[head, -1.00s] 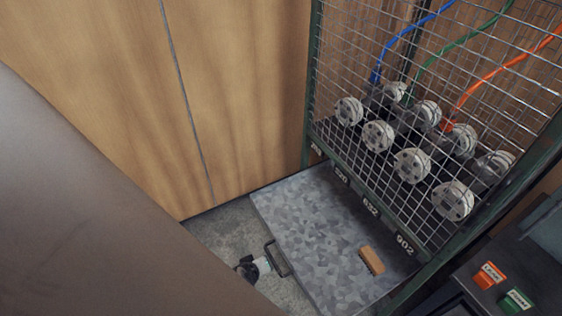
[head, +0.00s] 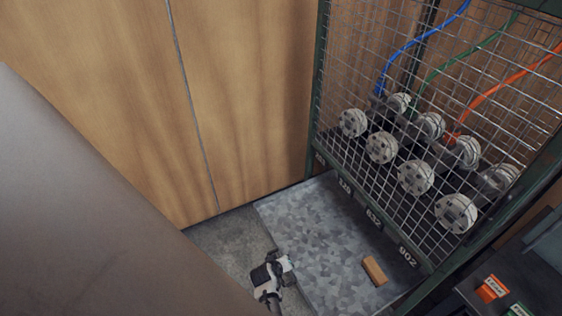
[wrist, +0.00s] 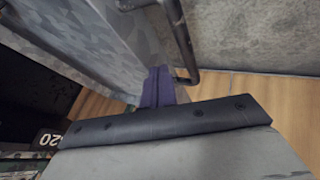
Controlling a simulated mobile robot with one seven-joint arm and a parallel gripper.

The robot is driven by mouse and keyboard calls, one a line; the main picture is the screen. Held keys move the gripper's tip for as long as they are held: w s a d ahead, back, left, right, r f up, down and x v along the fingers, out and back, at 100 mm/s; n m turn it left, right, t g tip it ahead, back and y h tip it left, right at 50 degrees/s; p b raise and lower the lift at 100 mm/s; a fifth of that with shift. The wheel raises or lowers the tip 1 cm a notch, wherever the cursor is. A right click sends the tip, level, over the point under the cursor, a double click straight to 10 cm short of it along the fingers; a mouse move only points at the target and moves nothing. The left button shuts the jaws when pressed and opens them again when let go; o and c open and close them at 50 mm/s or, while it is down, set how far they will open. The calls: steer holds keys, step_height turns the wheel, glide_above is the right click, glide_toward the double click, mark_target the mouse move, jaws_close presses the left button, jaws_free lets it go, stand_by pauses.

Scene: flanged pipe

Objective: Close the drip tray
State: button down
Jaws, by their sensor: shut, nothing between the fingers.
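The drip tray (head: 325,232) is a flat, mottled grey metal tray. It sticks out from under the wire cage in the head view, and its side also shows in the wrist view (wrist: 125,35). Its dark bar handle (wrist: 183,45) shows in the wrist view and is hidden by my gripper in the head view. My gripper (head: 291,264) is shut and empty at the tray's front edge, by the handle. In the wrist view its purplish fingertips (wrist: 158,88) are close to the handle; I cannot tell whether they touch.
A tan block (head: 374,271) lies on the tray. The wire cage (head: 345,85) above holds several round flanges and coloured hoses. A wooden wall panel (head: 250,100) stands at the left. A dark console with an orange button (head: 492,288) is at the lower right. Bare floor (head: 230,240) lies before the tray.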

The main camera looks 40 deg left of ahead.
stand_by(0.3)
steer(key=b, duration=0.8)
glide_above(351, 234)
steer(key=s, duration=0.1)
steer(key=shift+s+a+f, duration=0.1)
steer(key=shift+a, duration=0.05)
steer(key=shift+w+d, duration=0.2)
steer(key=shift+w, duration=0.25)
steer(key=shift+w+r, duration=0.15)
steer(key=shift+r, duration=0.1)
